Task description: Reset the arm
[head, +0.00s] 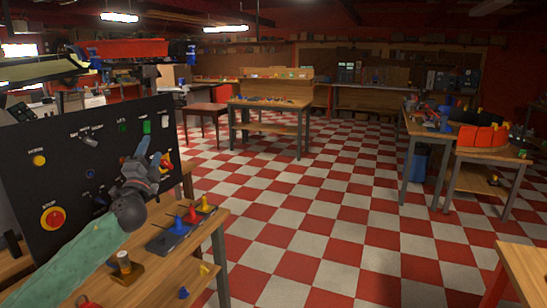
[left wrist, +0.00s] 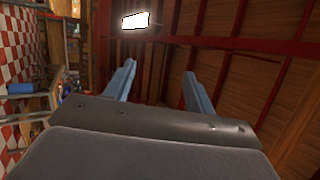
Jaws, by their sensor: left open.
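My left arm comes in from the lower left in the head view. Its gripper (head: 154,154) is raised in front of a black control panel (head: 75,185), above the near workbench. The two blue fingers are apart with nothing between them. In the left wrist view the open gripper (left wrist: 158,82) points toward the ceiling beams and a lit lamp. My right gripper is in neither view.
The near wooden bench (head: 150,268) carries the panel and several small coloured pieces (head: 192,215). Other workbenches stand at the back (head: 270,103) and right (head: 485,153). A table corner (head: 525,270) shows at lower right. The checkered floor between is clear.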

